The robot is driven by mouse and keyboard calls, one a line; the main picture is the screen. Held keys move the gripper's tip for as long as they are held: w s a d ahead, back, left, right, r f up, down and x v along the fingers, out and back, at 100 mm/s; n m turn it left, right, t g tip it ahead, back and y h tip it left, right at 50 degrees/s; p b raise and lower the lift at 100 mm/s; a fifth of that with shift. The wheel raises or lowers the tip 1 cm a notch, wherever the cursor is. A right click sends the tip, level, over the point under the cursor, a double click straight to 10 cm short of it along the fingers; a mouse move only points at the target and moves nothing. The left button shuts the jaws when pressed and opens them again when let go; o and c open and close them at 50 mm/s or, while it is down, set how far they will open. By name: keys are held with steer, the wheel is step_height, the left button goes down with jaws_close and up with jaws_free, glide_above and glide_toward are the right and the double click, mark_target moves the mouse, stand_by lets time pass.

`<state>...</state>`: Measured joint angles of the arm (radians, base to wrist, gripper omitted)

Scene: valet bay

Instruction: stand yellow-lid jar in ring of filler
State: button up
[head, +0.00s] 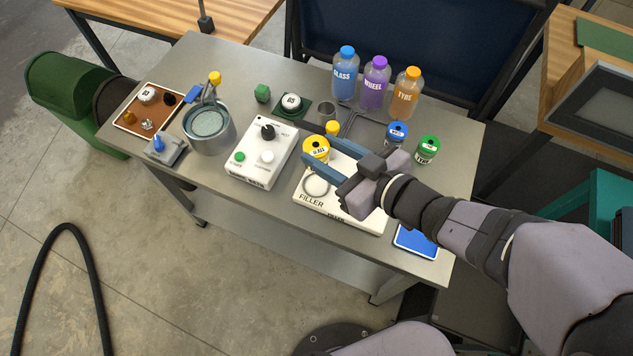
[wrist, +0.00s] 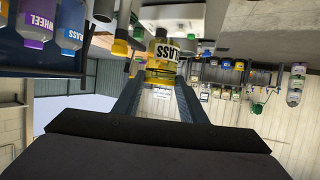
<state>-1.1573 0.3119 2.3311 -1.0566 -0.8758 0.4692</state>
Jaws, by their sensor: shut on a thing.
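The yellow-lid jar (head: 316,149) is held between the blue-grey fingers of my gripper (head: 317,155), lid up, just behind the filler in the head view. My gripper is shut on it. In the wrist view, which is upside down, the jar (wrist: 162,54) sits between the fingertips (wrist: 160,82) with its label, reading "GLASS", facing the camera. The filler (head: 312,206) is a white block with a grey ring (head: 316,186) on its top near the left end. The ring looks empty. My gripper and wrist cover part of the block. The jar's height above it is unclear.
A white control box (head: 258,155) with a black knob stands left of the filler. Blue-lid (head: 397,134) and green-lid (head: 428,150) jars stand to the right. Blue, purple and orange bottles (head: 375,85) stand at the back. A metal pot (head: 209,130) is at left.

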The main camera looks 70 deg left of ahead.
steer(key=shift+f+b, duration=0.3)
steer(key=shift+f, duration=4.7)
steer(key=shift+f, duration=0.15)
steer(key=o, duration=1.1)
steer(key=shift+c, duration=0.2)
